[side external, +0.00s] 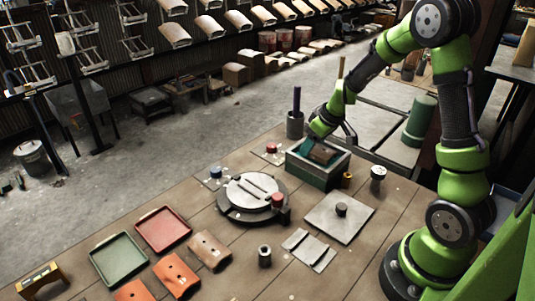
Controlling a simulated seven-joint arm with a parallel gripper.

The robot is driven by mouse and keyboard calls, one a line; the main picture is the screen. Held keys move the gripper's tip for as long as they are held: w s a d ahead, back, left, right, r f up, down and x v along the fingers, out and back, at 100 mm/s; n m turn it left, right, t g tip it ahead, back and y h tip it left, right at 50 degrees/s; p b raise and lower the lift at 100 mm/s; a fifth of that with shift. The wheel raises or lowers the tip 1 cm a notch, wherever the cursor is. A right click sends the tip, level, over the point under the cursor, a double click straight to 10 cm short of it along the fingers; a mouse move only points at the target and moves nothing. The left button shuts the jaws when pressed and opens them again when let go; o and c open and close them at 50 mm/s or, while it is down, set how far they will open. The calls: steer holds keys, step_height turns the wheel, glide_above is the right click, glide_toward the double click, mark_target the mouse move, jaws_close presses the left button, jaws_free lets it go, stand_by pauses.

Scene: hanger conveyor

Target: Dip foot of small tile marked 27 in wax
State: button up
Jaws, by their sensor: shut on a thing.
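A green open-topped box (312,175), which looks like the wax bath, stands at the back of the wooden table. A small brown tile (321,154) is at its opening, tilted, with its lower part hidden behind the box wall. My gripper (334,141) reaches down over the box and is shut on this tile. The fingertips are small and partly hidden here. I cannot read a number on the tile, and I cannot tell whether its foot touches wax.
A round turntable (252,190) stands left of the box, and a square plate with a knob (339,217) in front. Red (162,229) and green (119,258) trays and several orange and brown tiles (209,250) lie at front left. A dark cup (295,126) stands behind the box.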

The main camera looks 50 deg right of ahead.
steer(key=shift+f, duration=0.65)
steer(key=shift+r, duration=0.2)
stand_by(1.1)
steer(key=shift+r, duration=1.3)
steer(key=shift+r, duration=0.15)
stand_by(0.4)
steer(key=shift+r, duration=2.4)
